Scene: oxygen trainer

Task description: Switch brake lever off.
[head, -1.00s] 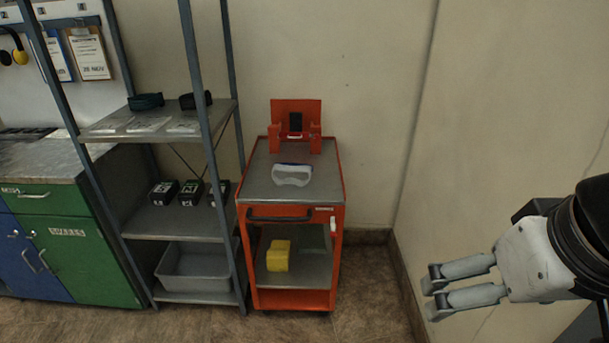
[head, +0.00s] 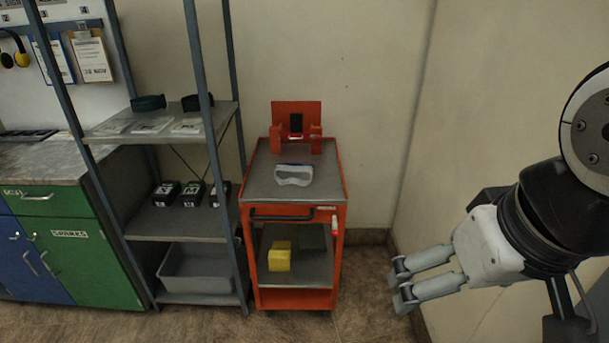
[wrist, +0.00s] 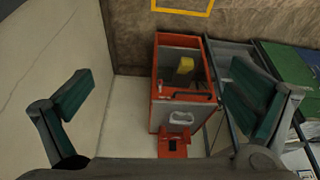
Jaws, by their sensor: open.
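A red trolley cart (head: 341,192) with grey shelves stands against the back wall. A small pale lever-like part (head: 334,225), possibly the brake lever, sits at its upper right front corner; its setting is too small to tell. My gripper (head: 402,281) is open and empty, in the air to the right of the cart and clearly apart from it. In the wrist view the cart (wrist: 156,88) appears between my two spread fingers, some distance away. I cannot make out the lever there.
Clear goggles (head: 294,175) and a red stand (head: 296,122) are on the cart's top; a yellow block (head: 279,256) is on its lower shelf. A metal shelf rack (head: 190,222) stands close on the cart's left. The floor right of the cart is free up to the wall.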

